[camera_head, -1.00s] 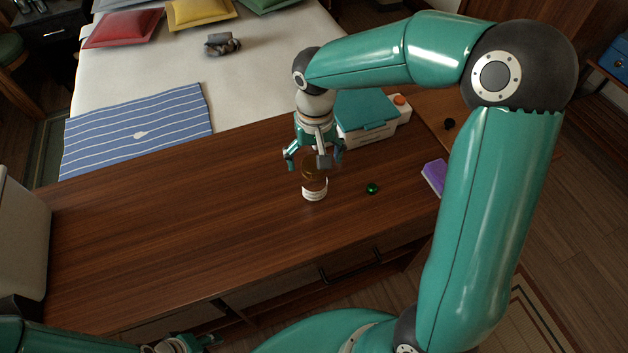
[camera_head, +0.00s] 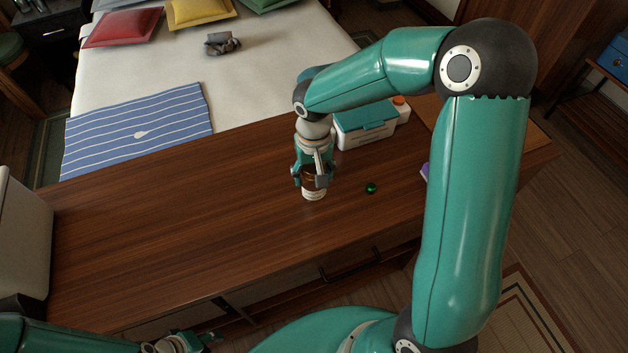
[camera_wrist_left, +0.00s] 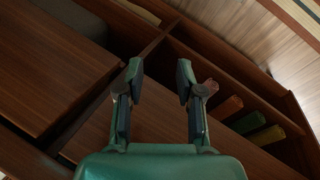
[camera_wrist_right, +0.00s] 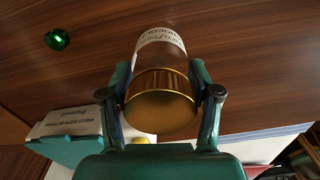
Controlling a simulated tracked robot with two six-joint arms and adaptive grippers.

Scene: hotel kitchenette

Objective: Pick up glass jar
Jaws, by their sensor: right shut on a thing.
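The glass jar (camera_head: 314,193) is brownish with a white label and stands upright on the wooden counter. In the right wrist view the jar (camera_wrist_right: 160,48) shows its gold lid toward the camera and printed label beyond. My right gripper (camera_head: 313,178) is above the jar with its fingers down around the top. In the right wrist view its fingers (camera_wrist_right: 165,92) press on both sides of the lid. My left gripper (camera_head: 190,340) is low at the bottom left of the head view, away from the jar. In the left wrist view it is open and empty (camera_wrist_left: 158,75).
A green round object (camera_head: 371,188) lies right of the jar. A white box with a teal lid (camera_head: 365,125) stands behind, with an orange-capped item (camera_head: 400,103) beside it. A purple item (camera_head: 425,172) is partly hidden by my right arm. The counter's left (camera_head: 170,210) is clear.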

